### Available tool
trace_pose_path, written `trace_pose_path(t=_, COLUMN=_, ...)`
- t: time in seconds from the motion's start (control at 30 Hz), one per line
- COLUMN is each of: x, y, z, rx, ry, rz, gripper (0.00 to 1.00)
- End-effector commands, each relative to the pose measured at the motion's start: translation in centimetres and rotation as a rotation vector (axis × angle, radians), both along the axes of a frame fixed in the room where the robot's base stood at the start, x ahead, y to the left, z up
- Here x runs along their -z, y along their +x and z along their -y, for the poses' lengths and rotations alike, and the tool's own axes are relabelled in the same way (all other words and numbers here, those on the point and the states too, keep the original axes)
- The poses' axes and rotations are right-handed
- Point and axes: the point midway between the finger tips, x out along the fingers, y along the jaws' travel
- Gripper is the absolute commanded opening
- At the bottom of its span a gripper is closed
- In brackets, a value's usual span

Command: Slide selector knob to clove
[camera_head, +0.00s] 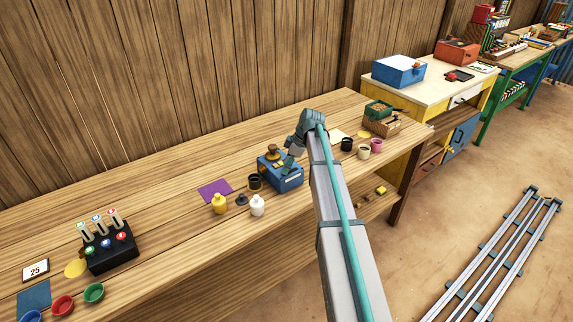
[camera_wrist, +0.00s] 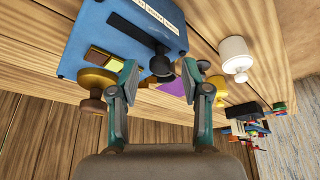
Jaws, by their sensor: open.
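The blue box (camera_head: 283,178) stands on the long wooden bench in the head view. In the wrist view the blue box (camera_wrist: 95,30) fills the top, with a pale label strip (camera_wrist: 158,14) whose words are too small to read. A dark slot (camera_wrist: 130,31) runs beside the strip. A dark knob (camera_wrist: 160,64), which looks like the selector knob, is at the slot's right end in this view. My gripper (camera_wrist: 161,72) is open, with one finger on each side of the knob and visible space between. Contact cannot be told. In the head view my gripper (camera_head: 292,158) is over the box.
A brass part (camera_wrist: 97,80) is by the left finger. A black cup (camera_head: 254,182), yellow jar (camera_head: 219,204), white jar (camera_head: 257,206) and purple sheet (camera_head: 215,191) lie left of the box. More cups (camera_head: 362,151) stand to its right. The bench front is mostly clear.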

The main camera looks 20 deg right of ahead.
Motion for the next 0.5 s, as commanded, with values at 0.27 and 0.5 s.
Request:
trace_pose_path(t=0.27, x=0.56, y=0.11, z=-0.21, rx=0.000, ry=0.000, rz=0.000, gripper=0.47)
trace_pose_path(t=0.5, x=0.55, y=0.10, z=-0.21, rx=0.000, ry=0.000, rz=0.000, gripper=0.27)
